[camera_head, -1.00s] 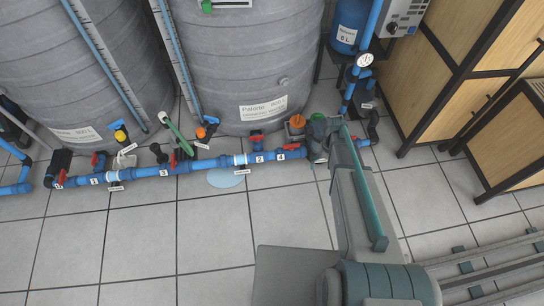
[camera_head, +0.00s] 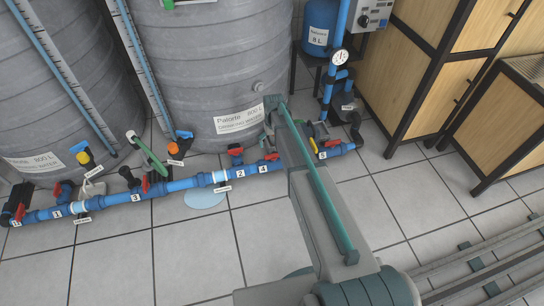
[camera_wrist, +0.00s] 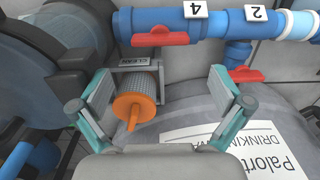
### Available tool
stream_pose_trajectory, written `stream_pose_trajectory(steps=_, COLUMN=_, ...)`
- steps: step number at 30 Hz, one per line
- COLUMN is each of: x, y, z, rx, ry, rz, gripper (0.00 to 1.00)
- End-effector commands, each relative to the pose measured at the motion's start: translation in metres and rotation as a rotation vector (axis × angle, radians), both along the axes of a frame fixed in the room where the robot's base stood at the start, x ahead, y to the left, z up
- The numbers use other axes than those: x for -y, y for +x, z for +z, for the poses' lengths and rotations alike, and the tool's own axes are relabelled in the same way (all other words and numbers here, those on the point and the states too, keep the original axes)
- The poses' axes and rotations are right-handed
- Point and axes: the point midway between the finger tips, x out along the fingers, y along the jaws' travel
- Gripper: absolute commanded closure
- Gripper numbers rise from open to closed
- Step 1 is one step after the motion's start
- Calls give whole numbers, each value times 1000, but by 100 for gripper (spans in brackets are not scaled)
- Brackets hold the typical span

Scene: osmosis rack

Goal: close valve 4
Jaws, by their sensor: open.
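Valve 4 has a red lever handle (camera_head: 272,156) on the blue floor pipe, beside a white label "4" (camera_head: 263,169). The handle lies roughly along the pipe. In the wrist view the red handle (camera_wrist: 160,40) is at top centre, under the upside-down "4" label (camera_wrist: 195,10). My gripper (camera_wrist: 159,80) is open, its two teal fingers spread wide below the handle in the picture and apart from it. A grey ribbed cylinder with an orange end (camera_wrist: 135,105) shows between the fingers. In the head view my arm hides most of the gripper.
Valve 2's red handle (camera_wrist: 245,73) is close to my right finger. A labelled grey tank (camera_head: 215,70) stands behind the pipe. A dark round body (camera_wrist: 70,45) is at upper left in the wrist view. A puddle (camera_head: 205,199) lies on the open tiled floor in front.

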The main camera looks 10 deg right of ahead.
Motion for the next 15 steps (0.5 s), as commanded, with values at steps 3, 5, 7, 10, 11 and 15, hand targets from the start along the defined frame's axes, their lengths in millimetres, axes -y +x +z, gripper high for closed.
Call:
stream_pose_trajectory(steps=3, x=0, y=0, z=-24, rx=-1, ry=0, rz=0, gripper=0)
stream_pose_trajectory(steps=5, x=0, y=0, z=-35, rx=-2, ry=0, rz=0, gripper=0)
stream_pose_trajectory(steps=7, x=0, y=0, z=-47, rx=-2, ry=0, rz=0, gripper=0)
stream_pose_trajectory(steps=10, x=0, y=0, z=-64, rx=-1, ry=0, rz=0, gripper=0)
stream_pose_trajectory(steps=11, x=0, y=0, z=-68, rx=-1, ry=0, rz=0, gripper=0)
stream_pose_trajectory(steps=15, x=0, y=0, z=-83, rx=-1, ry=0, rz=0, gripper=0)
